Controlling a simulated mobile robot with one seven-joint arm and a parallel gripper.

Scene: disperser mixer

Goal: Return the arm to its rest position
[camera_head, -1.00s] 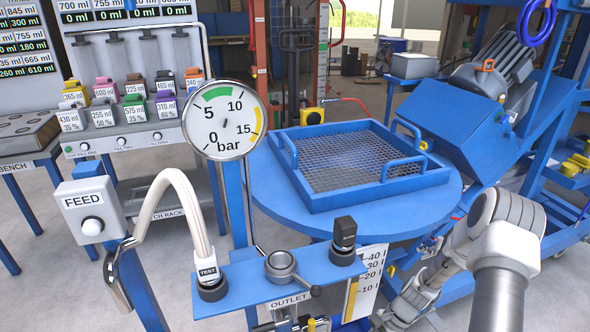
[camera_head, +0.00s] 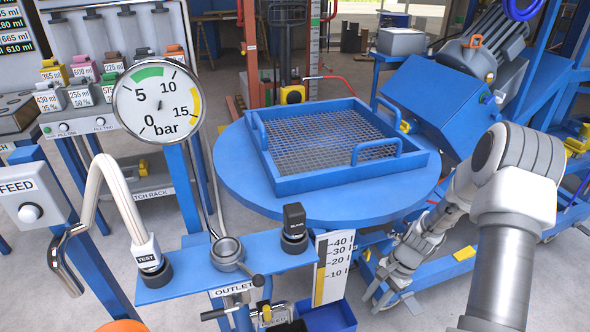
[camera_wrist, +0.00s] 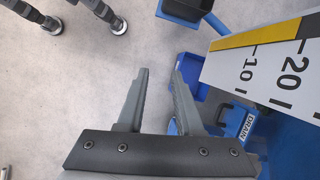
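My arm (camera_head: 510,200) reaches down on the right side of the head view, bent at a white elbow joint. My gripper (camera_head: 392,300) hangs low, right of the level scale (camera_head: 333,267) and below the round blue table (camera_head: 225,170). In the wrist view, my gripper (camera_wrist: 161,72) has two grey fingers spread apart with nothing between them. Pale floor and a little of a blue bin (camera_wrist: 185,68) show beyond the fingers. The scale (camera_wrist: 275,65) is close at the right of the wrist view.
The blue outlet bench (camera_head: 195,268) carries a TEST hose (camera_head: 118,205) and a valve (camera_head: 228,252). A mesh-bottomed blue tray (camera_head: 330,145) sits on the round table. A blue motor housing (camera_head: 440,105) stands behind my arm. Open floor (camera_head: 545,290) shows at the lower right.

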